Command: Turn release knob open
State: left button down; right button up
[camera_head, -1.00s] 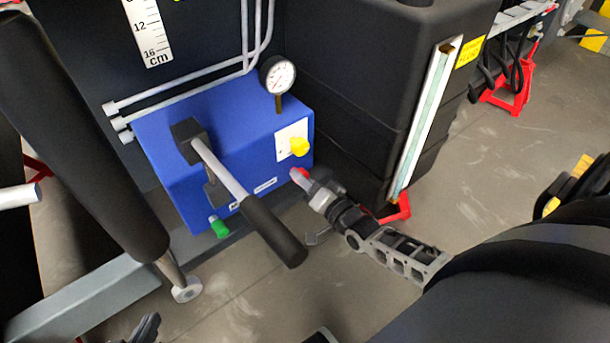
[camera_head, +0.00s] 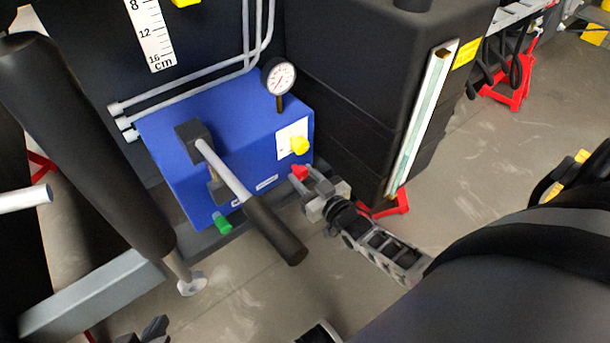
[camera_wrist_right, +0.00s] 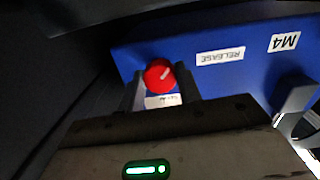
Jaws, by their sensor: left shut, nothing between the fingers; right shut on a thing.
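The red release knob (camera_head: 299,172) sits on the front of the blue block (camera_head: 215,125), at its lower right. My right gripper (camera_head: 312,182) is at the knob, one finger on each side, shut on it. In the right wrist view the knob (camera_wrist_right: 160,74) shows between the two finger ends, with a pale slanted line on its face. A RELEASE label (camera_wrist_right: 220,56) is beside it; a small label under the knob is partly hidden. My left gripper (camera_head: 154,327) is low at the bottom left edge, shut and empty, mostly out of view.
A black-gripped lever (camera_head: 275,230) sticks out left of my right gripper. A yellow knob (camera_head: 300,145), a gauge (camera_head: 279,76) and a green knob (camera_head: 222,224) are on the block. A black tank (camera_head: 365,90) stands close on the right. Open floor lies below.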

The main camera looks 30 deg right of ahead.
jog(key=n, duration=0.7)
jog(key=shift+n, duration=0.7)
jog(key=o, duration=1)
